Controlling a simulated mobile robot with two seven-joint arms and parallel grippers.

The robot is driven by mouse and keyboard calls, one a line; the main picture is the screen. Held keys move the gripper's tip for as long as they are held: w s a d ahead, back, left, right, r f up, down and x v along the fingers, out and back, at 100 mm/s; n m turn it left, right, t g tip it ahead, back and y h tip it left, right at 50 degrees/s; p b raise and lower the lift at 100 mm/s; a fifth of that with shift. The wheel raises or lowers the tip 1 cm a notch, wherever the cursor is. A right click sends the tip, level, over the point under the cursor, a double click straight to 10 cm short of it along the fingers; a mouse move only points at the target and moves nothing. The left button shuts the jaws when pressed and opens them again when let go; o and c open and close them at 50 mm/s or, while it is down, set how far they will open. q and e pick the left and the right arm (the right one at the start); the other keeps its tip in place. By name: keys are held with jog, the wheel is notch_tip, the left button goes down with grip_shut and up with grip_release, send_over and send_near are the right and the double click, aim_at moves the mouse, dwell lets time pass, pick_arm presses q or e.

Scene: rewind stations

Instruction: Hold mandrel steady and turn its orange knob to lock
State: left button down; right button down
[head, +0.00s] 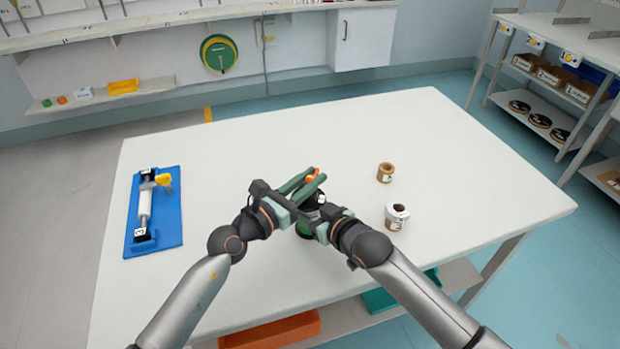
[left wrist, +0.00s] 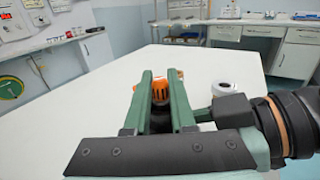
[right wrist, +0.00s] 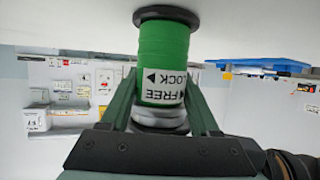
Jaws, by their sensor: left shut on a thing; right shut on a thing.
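The mandrel stands upright near the front middle of the table (head: 230,165). My left gripper (head: 304,183) is shut on the orange knob, one finger on each side. My right gripper (right wrist: 160,112) is shut on the mandrel at the grey collar (right wrist: 160,122) by the label. The arms hide much of the mandrel in the head view.
A blue tray (head: 172,225) with a white roller and a yellow handle lies at the left. A brown core (head: 385,173) and a white roll (head: 397,216) stand to the right of the mandrel. The table's back and far right are clear.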

pick_arm(q)
jog(key=shift+s+f+y, duration=0.1)
jog(key=shift+f+y, duration=0.05)
jog(key=shift+y, duration=0.15)
dwell(0.4)
jog(key=c, duration=0.7)
grip_release()
jog(key=shift+c, duration=0.2)
jog(key=shift+a, duration=0.1)
jog(key=v, duration=1.2)
jog(key=shift+n, duration=0.3)
